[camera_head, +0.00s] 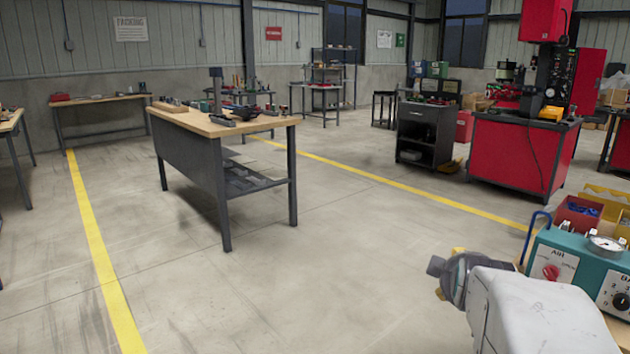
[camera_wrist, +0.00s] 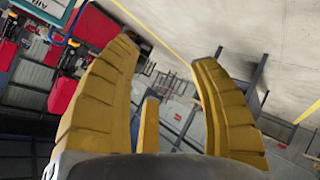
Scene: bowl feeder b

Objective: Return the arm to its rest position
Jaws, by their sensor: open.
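My arm shows at the lower right of the head view, with white and grey links reaching in from the bottom right corner. Only a small bit of yellow from my gripper shows past the wrist in that view. In the wrist view, my gripper (camera_wrist: 166,75) has its yellow ribbed fingers spread wide apart with nothing between them. The wrist view is tilted and looks out across the workshop.
A teal control box (camera_head: 578,262) with a gauge stands close to my arm at the right. A wooden-topped workbench (camera_head: 255,125) stands mid-room. A red machine stand (camera_head: 513,157) is at the right back. The grey floor (camera_head: 330,260) between is clear.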

